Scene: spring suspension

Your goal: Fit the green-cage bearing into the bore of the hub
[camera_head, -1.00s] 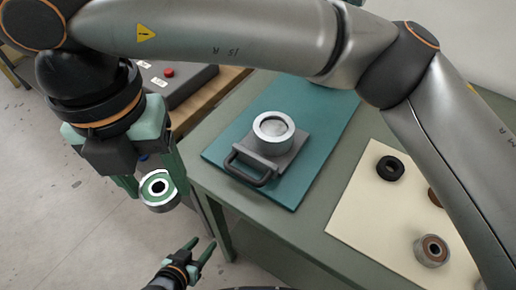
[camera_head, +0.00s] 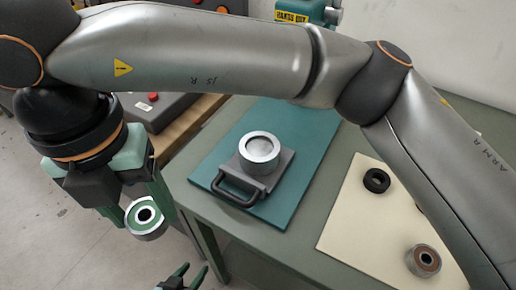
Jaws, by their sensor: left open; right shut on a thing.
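The green-cage bearing (camera_head: 149,232) is a silver ring with a green face and a dark centre hole. My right gripper (camera_head: 143,210), at the left, is shut on it and holds it in the air off the table's left edge. The hub (camera_head: 259,151) is a silver cylinder with an open bore facing up, on a grey base plate with a black handle. It stands on the teal mat (camera_head: 300,150). The bearing is apart from the hub, to its lower left. My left gripper (camera_head: 185,274) is open and empty at the bottom edge, only its fingertips showing.
A cream mat (camera_head: 345,235) at the right bears a black ring (camera_head: 376,180) and an orange-brown-faced bearing (camera_head: 424,261). My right arm spans the top and right side, hiding part of that mat. A dark box with a red button (camera_head: 153,97) stands behind at the left.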

